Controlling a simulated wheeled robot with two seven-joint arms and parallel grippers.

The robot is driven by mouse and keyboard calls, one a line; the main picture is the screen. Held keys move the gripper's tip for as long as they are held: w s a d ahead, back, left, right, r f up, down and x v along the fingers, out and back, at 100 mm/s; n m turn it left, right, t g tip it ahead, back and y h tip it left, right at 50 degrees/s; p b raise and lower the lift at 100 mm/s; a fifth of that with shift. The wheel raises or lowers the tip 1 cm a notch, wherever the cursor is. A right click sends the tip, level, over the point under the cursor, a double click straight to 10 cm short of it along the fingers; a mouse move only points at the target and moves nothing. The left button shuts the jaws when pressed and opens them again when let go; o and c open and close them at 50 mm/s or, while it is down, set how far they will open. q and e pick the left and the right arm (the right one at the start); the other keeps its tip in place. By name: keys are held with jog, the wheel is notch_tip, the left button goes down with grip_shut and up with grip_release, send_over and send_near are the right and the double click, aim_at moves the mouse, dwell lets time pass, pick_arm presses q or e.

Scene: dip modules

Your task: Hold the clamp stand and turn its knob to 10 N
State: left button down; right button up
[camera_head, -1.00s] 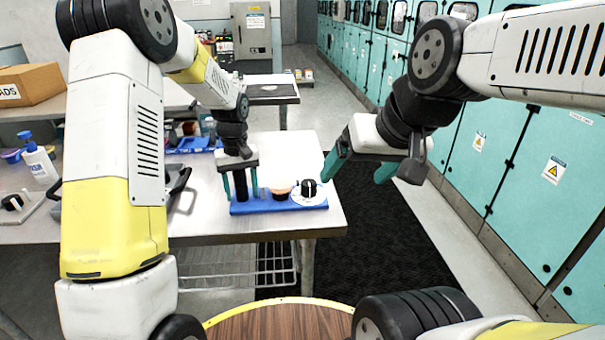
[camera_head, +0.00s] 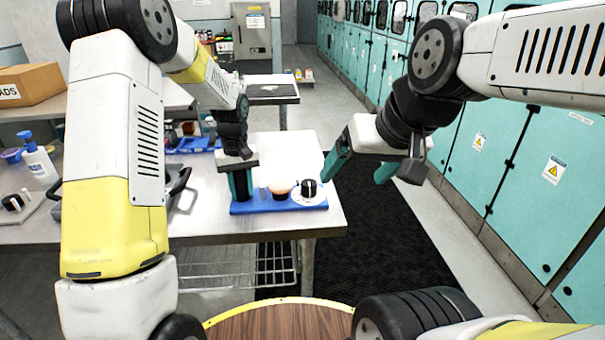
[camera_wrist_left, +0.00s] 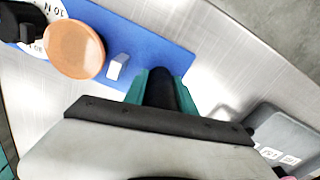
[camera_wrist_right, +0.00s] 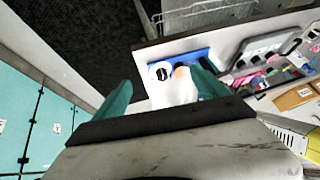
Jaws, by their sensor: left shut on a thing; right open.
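The clamp stand has a blue base (camera_head: 262,207) lying near the table's right front corner. A black post, a copper-coloured disc (camera_head: 280,191) and a black knob (camera_head: 309,188) on a white dial (camera_head: 318,198) stand on it. My left gripper (camera_head: 240,186) is shut on the black post (camera_wrist_left: 162,90), its teal fingers on both sides. In the left wrist view "10 N" is printed on the dial (camera_wrist_left: 38,47); the knob's pointer is hard to read. My right gripper (camera_head: 358,168) is open and empty, above and right of the knob, apart from it. The knob (camera_wrist_right: 160,71) lies between its fingers in the right wrist view.
The metal table (camera_head: 200,228) also carries a black-handled tray (camera_head: 182,190) left of the stand, a pump bottle (camera_head: 38,160) and another dial plate (camera_head: 18,207). Teal cabinets (camera_head: 480,150) line the right side. The floor between them and the table is clear.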

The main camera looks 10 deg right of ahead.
jog(key=shift+c, duration=0.2)
dwell(0.3)
jog(key=c, duration=0.3)
jog(key=shift+w+r, duration=0.1)
jog(key=shift+w, duration=0.15)
jog(key=shift+c, duration=0.6)
jog(key=n+g+h, duration=0.2)
jog(key=n+g, duration=0.4)
send_over(309, 182)
notch_tip(309, 182, down, 10)
notch_tip(309, 182, down, 11)
jog(key=shift+f, duration=0.1)
